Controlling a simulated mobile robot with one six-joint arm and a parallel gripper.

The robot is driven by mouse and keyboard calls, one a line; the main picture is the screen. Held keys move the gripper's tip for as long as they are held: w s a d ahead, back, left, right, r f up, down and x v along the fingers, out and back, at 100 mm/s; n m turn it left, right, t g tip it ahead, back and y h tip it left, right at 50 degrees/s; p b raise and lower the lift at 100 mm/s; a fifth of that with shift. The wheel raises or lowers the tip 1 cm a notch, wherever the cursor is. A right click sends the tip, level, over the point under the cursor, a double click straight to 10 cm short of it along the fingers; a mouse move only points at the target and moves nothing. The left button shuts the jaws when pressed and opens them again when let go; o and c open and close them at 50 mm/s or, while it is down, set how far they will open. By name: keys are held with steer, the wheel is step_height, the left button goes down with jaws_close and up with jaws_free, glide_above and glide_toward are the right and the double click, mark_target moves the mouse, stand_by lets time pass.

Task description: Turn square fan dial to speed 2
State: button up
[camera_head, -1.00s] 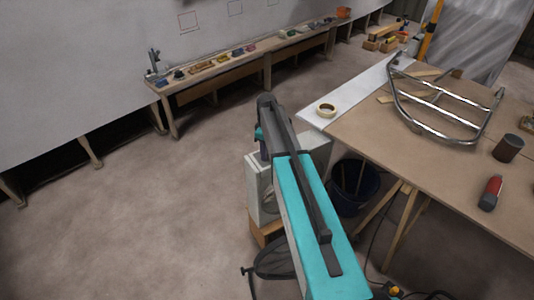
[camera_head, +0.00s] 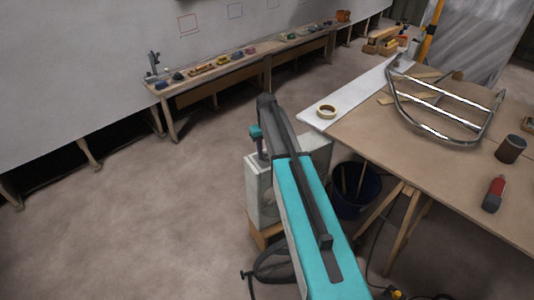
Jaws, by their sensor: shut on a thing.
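The square fan (camera_head: 261,206) is a pale box-shaped unit standing on a low wooden support, left of the workbench. My arm reaches over it and covers much of its top and right side. My gripper (camera_head: 263,154) points down at the fan's top, small and partly hidden behind my arm's dark link. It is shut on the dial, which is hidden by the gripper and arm. The dial's speed marks and pointer cannot be read.
A workbench (camera_head: 405,160) on the right holds a tubular metal frame (camera_head: 440,132), a tape roll (camera_head: 326,111), a dark can (camera_head: 510,149) and a red-and-grey canister (camera_head: 494,193). A dark bucket (camera_head: 352,196) stands beside the fan. Cables lie below. The left floor is clear.

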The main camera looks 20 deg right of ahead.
steer(key=shift+w+r, duration=0.1)
stand_by(0.4)
steer(key=o, duration=1)
steer(key=shift+o, duration=0.2)
step_height(320, 180, up, 14)
steer(key=b, duration=0.2)
steer(key=shift+b, duration=0.35)
steer(key=shift+f, duration=0.2)
